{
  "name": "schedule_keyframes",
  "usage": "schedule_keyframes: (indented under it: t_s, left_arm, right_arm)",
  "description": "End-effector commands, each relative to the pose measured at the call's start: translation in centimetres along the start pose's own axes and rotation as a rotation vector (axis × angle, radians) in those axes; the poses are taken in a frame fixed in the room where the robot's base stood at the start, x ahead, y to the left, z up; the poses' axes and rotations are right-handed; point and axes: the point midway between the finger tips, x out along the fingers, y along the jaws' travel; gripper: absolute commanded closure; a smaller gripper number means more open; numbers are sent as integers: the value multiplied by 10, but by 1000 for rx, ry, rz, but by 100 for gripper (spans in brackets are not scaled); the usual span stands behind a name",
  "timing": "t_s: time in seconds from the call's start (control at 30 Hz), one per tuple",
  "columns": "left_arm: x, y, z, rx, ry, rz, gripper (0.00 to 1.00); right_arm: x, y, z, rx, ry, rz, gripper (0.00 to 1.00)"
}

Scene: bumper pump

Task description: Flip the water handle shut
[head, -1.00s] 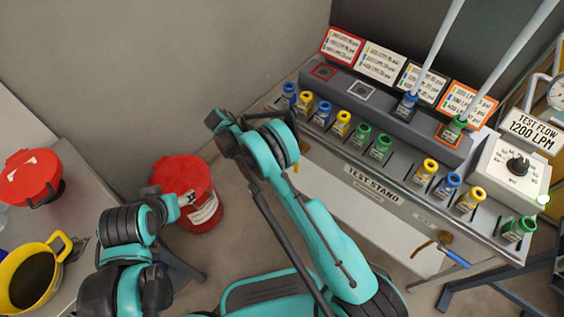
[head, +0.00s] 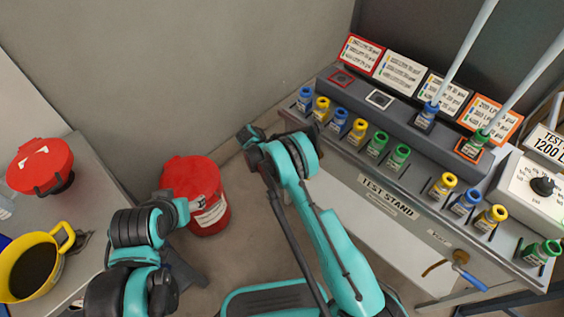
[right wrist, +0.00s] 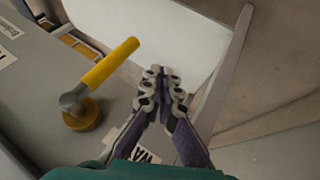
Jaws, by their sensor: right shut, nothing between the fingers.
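In the right wrist view a yellow lever handle (right wrist: 108,65) sits on a silver pivot with a round yellow base, at upper left. It slants up to the right. A white label (right wrist: 148,157) beginning "WA" is partly hidden behind my right gripper (right wrist: 162,78). That gripper is shut and empty, to the right of the handle and apart from it. In the head view a blue lever (head: 470,278) on a valve is on the front of the test stand (head: 385,197). The left gripper's fingers do not show; only my left arm does.
Several coloured bottles (head: 376,145) line the stand's top. A red bucket (head: 195,185) stands on the floor to its left. A side table holds a yellow jug (head: 28,268) and a red-lidded container (head: 40,166). A white panel (right wrist: 160,35) lies beyond my right gripper.

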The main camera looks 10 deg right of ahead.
Motion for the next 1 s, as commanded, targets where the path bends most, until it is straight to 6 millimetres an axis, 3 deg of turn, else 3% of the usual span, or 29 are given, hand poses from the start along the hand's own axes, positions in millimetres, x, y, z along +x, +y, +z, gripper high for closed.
schedule_keyframes:
  t_s: [0.07,0.2,0.4,1.0]
  left_arm:
    - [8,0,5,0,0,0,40]
    - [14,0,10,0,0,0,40]
    - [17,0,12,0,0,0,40]
    - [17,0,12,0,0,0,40]
  right_arm:
    - [19,-1,1,2,0,0,100]
    - [27,20,1,1,0,0,100]
    - [32,34,0,1,0,0,100]
    - [40,42,-7,1,0,-1,100]
